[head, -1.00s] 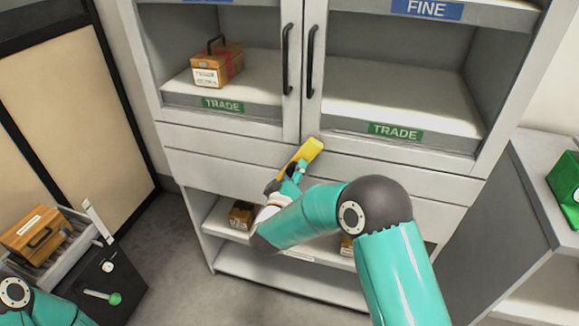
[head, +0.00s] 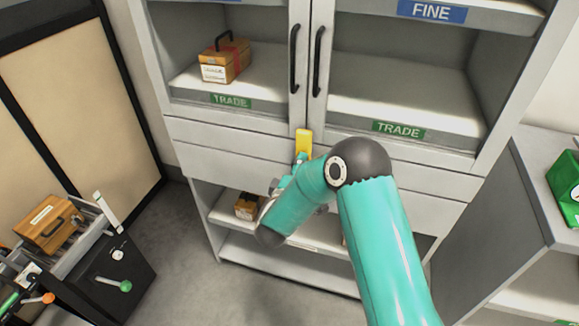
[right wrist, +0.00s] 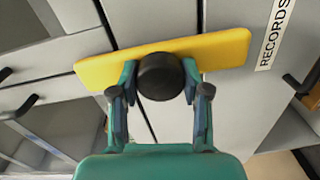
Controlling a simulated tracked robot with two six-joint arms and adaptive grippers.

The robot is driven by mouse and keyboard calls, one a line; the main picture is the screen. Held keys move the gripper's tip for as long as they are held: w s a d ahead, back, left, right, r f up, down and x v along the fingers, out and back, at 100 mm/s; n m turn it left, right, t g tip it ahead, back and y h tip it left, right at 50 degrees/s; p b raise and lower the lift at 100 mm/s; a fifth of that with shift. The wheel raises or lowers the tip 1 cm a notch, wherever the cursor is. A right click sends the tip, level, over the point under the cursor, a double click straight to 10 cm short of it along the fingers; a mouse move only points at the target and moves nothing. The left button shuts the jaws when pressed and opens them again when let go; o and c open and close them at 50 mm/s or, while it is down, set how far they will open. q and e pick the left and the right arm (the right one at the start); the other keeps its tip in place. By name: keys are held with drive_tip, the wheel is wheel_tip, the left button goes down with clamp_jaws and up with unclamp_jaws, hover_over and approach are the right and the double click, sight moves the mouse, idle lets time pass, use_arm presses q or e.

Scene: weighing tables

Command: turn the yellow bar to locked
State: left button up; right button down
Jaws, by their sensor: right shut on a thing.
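The yellow bar (head: 303,143) is on the front of the grey cabinet, just below the meeting edges of its two upper doors. In the head view its visible part stands nearly upright; its lower part is hidden by my right arm. In the right wrist view the whole bar (right wrist: 215,52) lies across the picture, with a round black knob (right wrist: 160,77) at its middle. My right gripper (right wrist: 160,86) is shut on the bar at this knob, one finger on either side. In the head view the right gripper (head: 298,171) is mostly hidden by its arm. My left gripper is out of view.
Two black door handles (head: 295,58) hang above the bar. A wooden case (head: 224,58) stands on the left shelf. A RECORDS label (right wrist: 275,35) is beside the bar's end in the wrist view. A dark cart (head: 115,280) with a green-knobbed lever stands at lower left.

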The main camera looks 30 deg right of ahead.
drive_tip(key=shift+a+f, duration=0.15)
drive_tip(key=c, duration=0.5)
unclamp_jaws()
drive_tip(key=shift+w, duration=0.1)
drive_tip(key=shift+c, duration=0.2)
drive_tip(key=v, duration=1.2)
